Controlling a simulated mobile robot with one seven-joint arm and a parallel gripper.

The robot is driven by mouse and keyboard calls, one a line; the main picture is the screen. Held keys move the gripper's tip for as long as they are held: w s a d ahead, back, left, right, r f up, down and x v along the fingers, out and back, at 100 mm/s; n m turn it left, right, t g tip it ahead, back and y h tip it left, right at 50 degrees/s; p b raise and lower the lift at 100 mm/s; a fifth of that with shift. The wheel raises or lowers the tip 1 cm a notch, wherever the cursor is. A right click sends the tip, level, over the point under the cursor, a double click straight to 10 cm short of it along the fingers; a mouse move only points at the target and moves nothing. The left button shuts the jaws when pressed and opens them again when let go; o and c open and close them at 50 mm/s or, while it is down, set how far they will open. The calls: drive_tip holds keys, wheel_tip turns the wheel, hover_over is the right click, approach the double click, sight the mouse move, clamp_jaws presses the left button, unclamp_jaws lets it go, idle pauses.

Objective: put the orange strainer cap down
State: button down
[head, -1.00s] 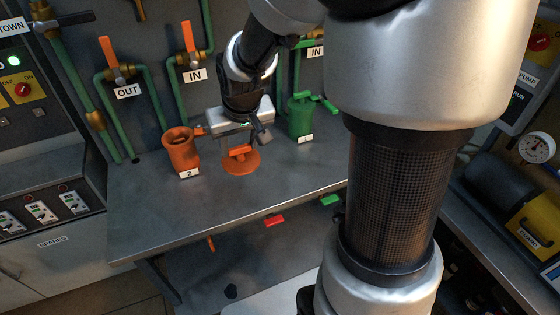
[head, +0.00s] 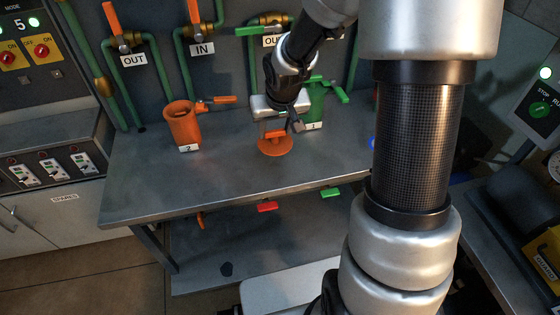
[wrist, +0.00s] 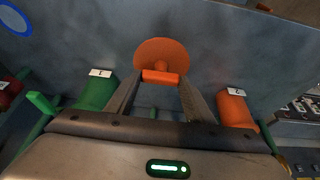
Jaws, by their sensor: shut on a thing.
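The orange strainer cap (head: 275,147) is a round disc with a bar handle. My gripper (head: 274,129) is shut on that handle, over the bench between the two strainers. In the wrist view the cap (wrist: 162,53) shows beyond the fingertips, its handle between them. I cannot tell whether the disc touches the bench. The orange strainer body (head: 183,127), labelled 2, stands open to the left. The green strainer (head: 316,104), labelled 1, stands close behind to the right, partly hidden by my gripper.
The grey bench (head: 220,175) is bare in front of the strainers and at the left. Pipes with orange-handled valves (head: 118,30) run along the back wall. Red (head: 267,207) and green (head: 331,192) handles show below the bench edge. A blue ring (wrist: 14,19) lies at the wrist view's corner.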

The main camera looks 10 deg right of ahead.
sight(277, 149)
wheel_tip(277, 149, down, 9)
drive_tip(key=shift+r+b, duration=0.1)
drive_tip(key=shift+b, duration=0.9)
drive_tip(key=shift+f, duration=0.25)
drive_tip(key=c, duration=0.8)
unclamp_jaws()
drive_tip(key=shift+c, duration=0.2)
